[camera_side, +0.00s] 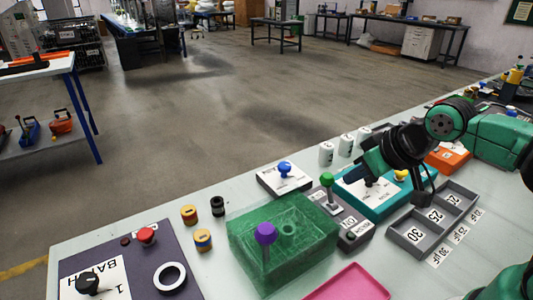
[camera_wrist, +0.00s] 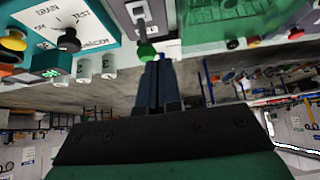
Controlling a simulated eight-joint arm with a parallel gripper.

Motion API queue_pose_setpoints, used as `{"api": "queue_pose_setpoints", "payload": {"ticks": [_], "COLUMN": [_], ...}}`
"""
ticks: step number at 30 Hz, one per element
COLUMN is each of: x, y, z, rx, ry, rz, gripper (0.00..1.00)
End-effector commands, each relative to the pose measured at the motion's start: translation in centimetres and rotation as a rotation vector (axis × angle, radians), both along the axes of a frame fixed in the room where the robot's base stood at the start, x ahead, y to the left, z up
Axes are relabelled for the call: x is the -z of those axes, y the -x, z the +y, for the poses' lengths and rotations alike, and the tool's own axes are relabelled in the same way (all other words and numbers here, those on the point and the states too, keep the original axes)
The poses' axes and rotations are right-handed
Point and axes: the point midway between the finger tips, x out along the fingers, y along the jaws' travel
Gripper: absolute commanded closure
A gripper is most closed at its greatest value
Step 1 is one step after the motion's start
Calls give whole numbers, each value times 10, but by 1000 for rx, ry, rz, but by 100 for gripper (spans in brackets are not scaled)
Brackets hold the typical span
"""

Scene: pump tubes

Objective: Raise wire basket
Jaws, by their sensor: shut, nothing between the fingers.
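A green see-through box with a mesh-like surface (camera_side: 300,222), which may be the wire basket, sits on the bench in the side view. A purple knob (camera_side: 265,233) on a stem stands at its front, and a round shape shows dimly inside. The box's green also shows at the top of the wrist view (camera_wrist: 215,12). My gripper (camera_side: 349,178) is to the right of the box and above the bench. Its fingers (camera_wrist: 158,65) are together and hold nothing. A green-knobbed lever (camera_side: 327,180) stands just left of them; its knob (camera_wrist: 147,52) shows near the fingertips.
A teal dial panel (camera_side: 375,205) lies beneath my gripper. A grey divided tray (camera_side: 408,237) is to its right. A blue-knobbed white box (camera_side: 284,178) and white cylinders (camera_side: 326,153) stand behind. A pink tray (camera_side: 350,285) and purple panel (camera_side: 180,240) are nearer the front.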

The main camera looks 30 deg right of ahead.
Motion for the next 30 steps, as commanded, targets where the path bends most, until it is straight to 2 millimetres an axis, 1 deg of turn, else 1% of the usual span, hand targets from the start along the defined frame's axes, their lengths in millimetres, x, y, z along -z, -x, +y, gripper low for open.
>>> {"api": "queue_pose_setpoints", "payload": {"ticks": [7, 8, 9, 11, 12, 14, 15, 17, 22, 29, 30], "x": [0, 0, 0, -2, -4, -10, -16, -26, -61, -65, -66], "y": [0, 0, 0, 0, 0, -1, -1, 0, 0, -10, -11], "z": [0, 0, 0, 0, 0, 0, 0, 0, 0, 44, 53], "rx": [1, 0, 0, 0, 0, 0, 0, 0, 0, -75, -88], "ry": [-1, 0, 0, 0, 0, 0, 0, 0, 0, -38, -40], "rz": [0, 0, 0, 0, 0, 0, 0, 0, 0, 173, 207], "gripper": [100, 94, 83, 66, 55, 37, 31, 31, 31, 31, 31]}}
